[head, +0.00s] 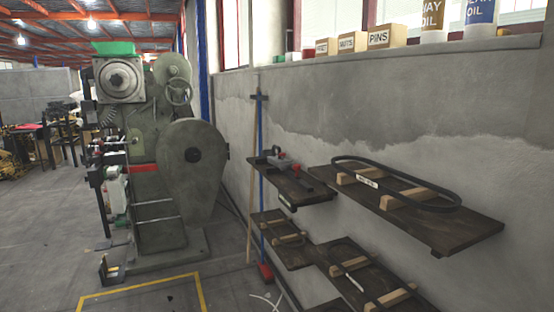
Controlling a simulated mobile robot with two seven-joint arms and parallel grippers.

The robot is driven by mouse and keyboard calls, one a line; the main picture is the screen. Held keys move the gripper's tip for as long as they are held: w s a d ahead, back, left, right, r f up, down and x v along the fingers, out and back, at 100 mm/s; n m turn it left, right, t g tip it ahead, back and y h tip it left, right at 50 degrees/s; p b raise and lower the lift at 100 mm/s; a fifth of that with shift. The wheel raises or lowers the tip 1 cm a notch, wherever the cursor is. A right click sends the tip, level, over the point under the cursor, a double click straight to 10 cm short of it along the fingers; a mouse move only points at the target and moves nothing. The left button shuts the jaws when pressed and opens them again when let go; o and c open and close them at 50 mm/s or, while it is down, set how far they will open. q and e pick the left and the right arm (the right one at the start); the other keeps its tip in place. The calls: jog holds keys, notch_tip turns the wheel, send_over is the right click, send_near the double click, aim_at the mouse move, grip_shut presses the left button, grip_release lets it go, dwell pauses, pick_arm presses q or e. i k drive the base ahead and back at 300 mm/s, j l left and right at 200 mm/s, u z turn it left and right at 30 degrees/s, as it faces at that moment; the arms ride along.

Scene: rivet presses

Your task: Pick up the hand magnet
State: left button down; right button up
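I cannot pick out the hand magnet for certain. A small red and grey item (284,160), perhaps the magnet, lies among dark items on the small dark upper shelf (312,198) on the right wall. It is too small to make out clearly. Neither of my grippers is in the head view.
A large green-grey rivet press (193,160) stands left of centre behind a yellow floor line (140,287). A wider shelf (470,228) holds a black belt loop (452,196) on wooden blocks. A broom (265,272) leans against the wall. The floor at lower left is mostly open.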

aim_at(275, 160)
jog(key=i+j+z, duration=0.1)
jog(key=j, duration=0.25)
jog(key=i+j+z, duration=0.1)
jog(key=i+j, duration=0.3)
jog(key=j, duration=0.3)
jog(key=i+j+z, duration=0.15)
jog(key=j, duration=0.2)
jog(key=i+j+z, duration=0.1)
jog(key=j, duration=0.3)
jog(key=i, duration=0.05)
